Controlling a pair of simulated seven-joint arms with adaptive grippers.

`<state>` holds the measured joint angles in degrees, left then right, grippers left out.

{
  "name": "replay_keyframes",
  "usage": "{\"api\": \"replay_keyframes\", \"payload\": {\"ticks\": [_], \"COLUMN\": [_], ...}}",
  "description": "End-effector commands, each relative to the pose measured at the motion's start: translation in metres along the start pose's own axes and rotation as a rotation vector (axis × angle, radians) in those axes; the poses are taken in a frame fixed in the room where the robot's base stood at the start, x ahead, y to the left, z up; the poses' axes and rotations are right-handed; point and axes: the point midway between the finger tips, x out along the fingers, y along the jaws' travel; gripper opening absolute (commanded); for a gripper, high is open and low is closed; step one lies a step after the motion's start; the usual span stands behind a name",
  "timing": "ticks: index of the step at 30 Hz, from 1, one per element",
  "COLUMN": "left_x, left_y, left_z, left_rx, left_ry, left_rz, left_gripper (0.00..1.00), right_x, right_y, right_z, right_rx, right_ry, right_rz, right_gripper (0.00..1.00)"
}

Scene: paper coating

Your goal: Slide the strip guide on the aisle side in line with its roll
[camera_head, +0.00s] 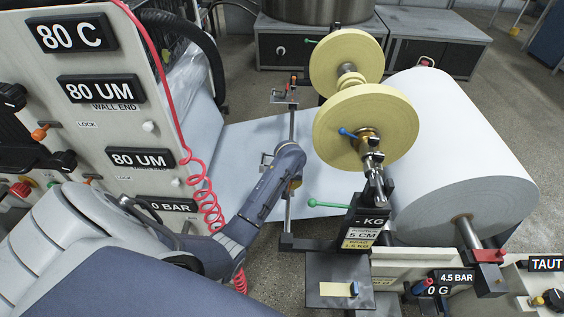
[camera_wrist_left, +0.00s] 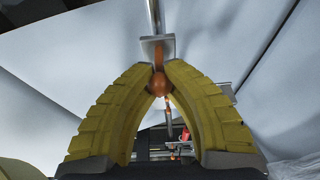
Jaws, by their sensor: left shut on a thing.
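My left gripper (camera_head: 292,180) reaches in from the left, over the thin guide rail (camera_head: 291,125). In the left wrist view, the two yellow ribbed fingers (camera_wrist_left: 161,78) are closed around an orange ball knob (camera_wrist_left: 159,86) below a small metal plate (camera_wrist_left: 157,49). This is the nearer strip guide (camera_head: 266,158), mostly hidden behind my gripper in the head view. The other strip guide (camera_head: 285,96) sits at the rail's far end. The nearer yellow roll (camera_head: 385,122) and the farther yellow roll (camera_head: 346,58) stand right of the rail on one shaft. My right gripper is not in view.
A large white paper roll (camera_head: 455,150) is at the right, with its web (camera_head: 240,145) passing under the rail. A green-knobbed lever (camera_head: 325,204) sticks out near the rail's front end. The control panel (camera_head: 110,110) and a coiled red hose (camera_head: 207,200) stand at the left.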

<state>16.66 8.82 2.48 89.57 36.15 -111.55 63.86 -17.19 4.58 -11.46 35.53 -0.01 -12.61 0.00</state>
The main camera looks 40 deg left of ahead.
Motion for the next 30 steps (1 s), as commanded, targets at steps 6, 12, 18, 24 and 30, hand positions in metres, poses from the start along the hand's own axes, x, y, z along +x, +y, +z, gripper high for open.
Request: {"api": "replay_keyframes", "payload": {"ticks": [6,12,18,24,30], "left_x": [-0.002,-0.004,-0.005,-0.007,-0.008], "left_y": [0.001,0.001,0.001,0.001,0.001], "left_z": [0.006,0.010,0.015,0.020,0.025], "left_rx": [0.000,-0.001,-0.001,0.000,0.000], "left_ry": [0.000,0.001,0.001,0.001,0.000], "left_rz": [0.003,0.004,0.003,0.003,0.003], "left_gripper": [0.00,0.00,0.00,0.00,0.00], "right_x": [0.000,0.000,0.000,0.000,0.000], "right_y": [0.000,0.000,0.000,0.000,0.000], "right_z": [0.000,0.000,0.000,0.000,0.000], "right_rx": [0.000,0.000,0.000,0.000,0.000], "right_ry": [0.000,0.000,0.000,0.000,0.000], "right_rz": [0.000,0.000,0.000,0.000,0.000], "right_gripper": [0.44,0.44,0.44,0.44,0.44]}}
